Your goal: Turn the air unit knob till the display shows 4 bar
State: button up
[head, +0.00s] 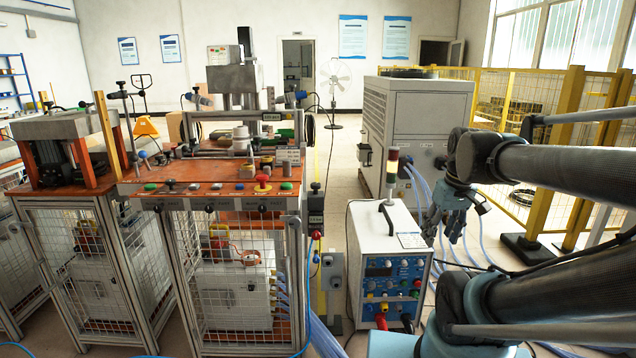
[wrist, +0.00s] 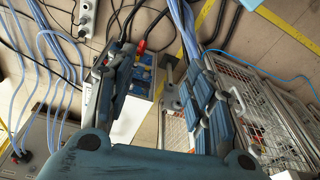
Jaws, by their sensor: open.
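The air unit (head: 316,203) appears to be the small dark upright device on the right front post of the middle workstation. It has a dark knob (head: 316,187) on top, a small display (head: 316,219) below and a red part under that. The display's digits are too small to read surely. In the wrist view my gripper's two fingers (wrist: 158,62) are spread; I cannot make out the knob there.
The white box (head: 388,250) with a blue control panel stands on the floor between my gripper and the workstation (head: 220,200). It also shows between the fingers in the wrist view (wrist: 125,120). Blue hoses hang near my gripper. A large cabinet (head: 415,115) and yellow fence stand behind.

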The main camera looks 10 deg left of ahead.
jog(key=w+a+r+n+g+y, duration=0.1)
jog(key=w+a+r+n, duration=0.4)
jog(key=w+a+r, duration=0.3)
notch_tip(320, 180, up, 12)
jog(key=n+g+y, duration=0.2)
jog(key=n+g, duration=0.1)
jog(key=n, duration=1.1)
send_over(316, 183)
jog(key=w+d, duration=0.3)
jog(key=d, duration=0.3)
jog(key=x, duration=1.6)
jog(key=shift+f, duration=0.45)
jog(key=c, duration=1)
